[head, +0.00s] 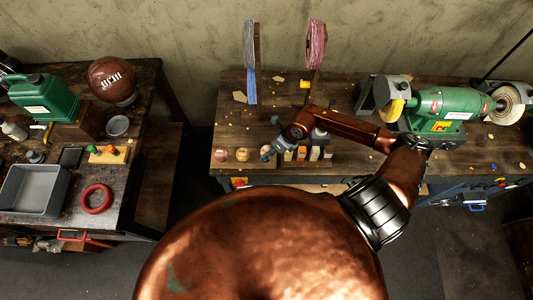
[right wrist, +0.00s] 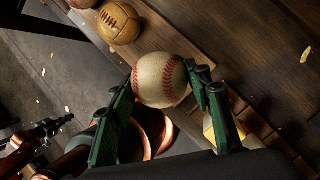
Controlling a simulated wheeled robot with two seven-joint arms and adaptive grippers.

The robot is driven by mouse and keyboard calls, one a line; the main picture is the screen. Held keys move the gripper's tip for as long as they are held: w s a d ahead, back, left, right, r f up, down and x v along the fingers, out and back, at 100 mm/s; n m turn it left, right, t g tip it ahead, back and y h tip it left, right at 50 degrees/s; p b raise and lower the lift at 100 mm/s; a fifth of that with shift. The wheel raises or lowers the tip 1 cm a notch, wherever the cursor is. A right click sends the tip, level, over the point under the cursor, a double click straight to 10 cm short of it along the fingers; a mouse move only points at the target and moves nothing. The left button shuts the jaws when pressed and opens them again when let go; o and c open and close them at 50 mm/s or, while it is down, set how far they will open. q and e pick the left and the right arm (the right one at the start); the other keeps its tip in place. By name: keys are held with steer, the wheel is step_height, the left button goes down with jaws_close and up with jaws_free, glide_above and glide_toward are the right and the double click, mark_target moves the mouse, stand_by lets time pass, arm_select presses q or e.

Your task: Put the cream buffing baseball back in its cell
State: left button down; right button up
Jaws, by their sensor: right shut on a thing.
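The cream baseball (right wrist: 160,80) with red stitching sits between the fingers of my right gripper (right wrist: 165,84) in the right wrist view. The gripper is shut on it, over the edge of a wooden strip on the bench. In the head view my right gripper (head: 268,152) is at the bench's front edge, just right of two other balls, and the baseball is hard to make out there. A tan leather ball (right wrist: 119,22) lies beside the baseball. The cells are not clearly visible. A dark part, seemingly my left gripper (right wrist: 42,132), is small and unclear at lower left.
A reddish ball (head: 220,155) and the tan ball (head: 242,154) stand in a row. A green bench grinder (head: 440,105) stands further right. The bench middle is mostly clear. A side table (head: 150,100) stands left, across a gap.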

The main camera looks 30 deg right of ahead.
steer(key=x, duration=0.1)
steer(key=p+x, duration=0.1)
steer(key=x, duration=0.1)
steer(key=shift+w+d+f, duration=0.25)
steer(key=shift+d+f, duration=0.05)
steer(key=shift+f, duration=0.45)
steer(key=o, duration=1)
steer(key=shift+c, duration=0.2)
steer(key=shift+f, duration=0.1)
